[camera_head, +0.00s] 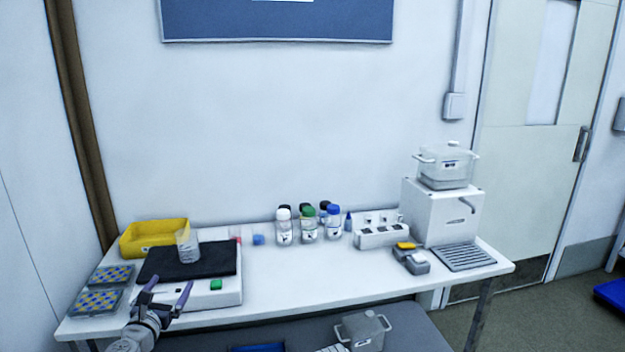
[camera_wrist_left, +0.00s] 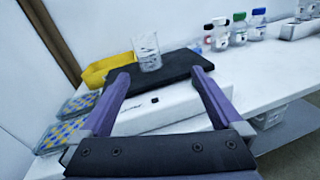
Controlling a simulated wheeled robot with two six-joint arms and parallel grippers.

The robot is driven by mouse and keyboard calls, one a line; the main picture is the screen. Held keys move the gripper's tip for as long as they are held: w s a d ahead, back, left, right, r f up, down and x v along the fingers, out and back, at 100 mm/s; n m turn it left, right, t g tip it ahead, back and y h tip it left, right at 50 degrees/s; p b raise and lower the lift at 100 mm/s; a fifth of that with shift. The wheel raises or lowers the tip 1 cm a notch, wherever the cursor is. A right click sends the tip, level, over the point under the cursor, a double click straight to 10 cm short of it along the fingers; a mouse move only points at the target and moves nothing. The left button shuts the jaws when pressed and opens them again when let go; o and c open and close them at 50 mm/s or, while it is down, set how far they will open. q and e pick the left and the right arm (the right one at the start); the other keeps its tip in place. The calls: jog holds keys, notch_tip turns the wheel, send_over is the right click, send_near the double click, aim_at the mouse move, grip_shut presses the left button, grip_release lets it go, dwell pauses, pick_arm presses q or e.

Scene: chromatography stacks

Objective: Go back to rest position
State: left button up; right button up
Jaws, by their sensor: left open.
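My left gripper (camera_head: 167,293) is open and empty, in front of the white device with a black top (camera_head: 217,260) on the table's left side. A clear beaker (camera_head: 187,246) stands upright on that black top. In the left wrist view my two purple fingers (camera_wrist_left: 164,88) are spread wide, and the beaker (camera_wrist_left: 147,53) shows beyond them, apart from the fingers. My right gripper is in neither view.
The white table (camera_head: 310,280) has a clear front middle. A yellow bin (camera_head: 150,239), patterned racks (camera_head: 96,302), capped bottles (camera_head: 308,228), a white holder block (camera_head: 380,236) and a white machine (camera_head: 430,212) stand on it. A lower shelf (camera_head: 300,335) holds a lidded pot (camera_head: 362,330).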

pick_arm(q)
jog(key=s+d+f+m+g+h, duration=0.2)
jog(key=d+f+m+g+h, duration=0.15)
jog(key=d+f+m, duration=0.45)
jog(key=s+d+f+m+g+h, duration=0.1)
jog(key=d+f+m+g+h, duration=0.25)
jog(key=d+m, duration=0.7)
jog(key=s+f+m+g+y, duration=0.7)
jog(key=s+f+m+g, duration=0.45)
jog(key=m, duration=0.55)
jog(key=s+d+r+m, duration=0.25)
jog(key=s+d, duration=0.45)
jog(key=d, duration=0.4)
notch_tip(320, 180, up, 16)
jog(key=p, duration=1.7)
jog(key=shift+s+r+t+y, duration=0.25)
jog(key=shift+t+y, duration=0.1)
jog(key=shift+y, duration=0.05)
